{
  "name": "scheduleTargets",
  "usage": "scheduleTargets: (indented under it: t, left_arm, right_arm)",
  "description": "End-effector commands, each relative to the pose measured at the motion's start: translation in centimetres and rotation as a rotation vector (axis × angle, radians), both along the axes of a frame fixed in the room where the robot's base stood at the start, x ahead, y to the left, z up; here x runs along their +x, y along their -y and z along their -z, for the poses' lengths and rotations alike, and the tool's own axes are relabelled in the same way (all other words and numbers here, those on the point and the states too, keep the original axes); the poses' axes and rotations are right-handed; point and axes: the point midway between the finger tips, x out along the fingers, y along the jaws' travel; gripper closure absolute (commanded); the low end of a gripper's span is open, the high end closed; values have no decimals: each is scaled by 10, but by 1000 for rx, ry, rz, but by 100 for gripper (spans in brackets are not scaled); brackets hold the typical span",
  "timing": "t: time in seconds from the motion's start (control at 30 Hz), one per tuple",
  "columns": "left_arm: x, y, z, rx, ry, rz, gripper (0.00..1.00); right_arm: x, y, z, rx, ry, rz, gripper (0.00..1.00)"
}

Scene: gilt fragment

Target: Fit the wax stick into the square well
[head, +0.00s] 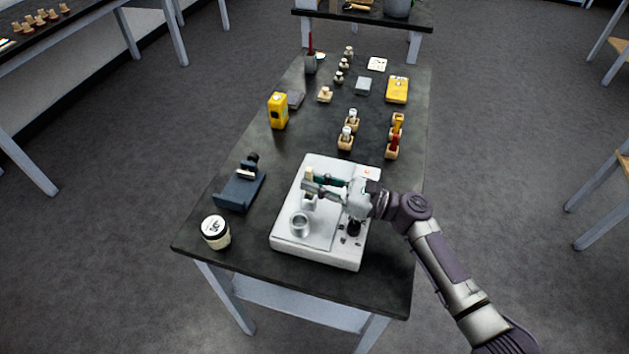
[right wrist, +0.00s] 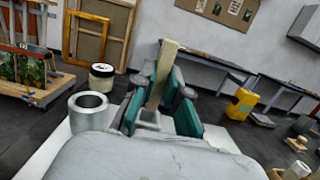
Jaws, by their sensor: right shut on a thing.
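The wax stick (right wrist: 164,72) is a cream square bar. My right gripper (right wrist: 160,98) has its teal fingers shut on it. It stands close to upright, leaning slightly in the right wrist view. In the head view, my right gripper (head: 318,187) is over the white machine, with a bit of the stick (head: 309,172) showing at its tips. The square well (right wrist: 149,117), a small grey socket, is right below the stick's lower end; it also shows in the head view (head: 309,204). I cannot tell whether the stick's end is inside it. My left gripper is out of view.
The white machine (head: 289,242) also bears a round metal cup (head: 299,224) near the well. A lidded jar (head: 216,232) and a blue clamp-like tool (head: 241,187) stand left of it. Wooden holders (head: 346,138) and a yellow bottle (head: 278,110) are farther back.

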Motion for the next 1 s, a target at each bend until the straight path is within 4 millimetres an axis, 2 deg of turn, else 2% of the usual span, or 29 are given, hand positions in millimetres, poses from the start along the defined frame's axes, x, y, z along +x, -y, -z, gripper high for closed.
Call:
scheduleTargets:
  t: [0.73, 1.0]
  left_arm:
    - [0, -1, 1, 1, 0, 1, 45]
    - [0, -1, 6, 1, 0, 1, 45]
  right_arm:
    - [0, 0, 0, 0, 0, -1, 100]
    - [0, 0, 7, 0, 0, -1, 100]
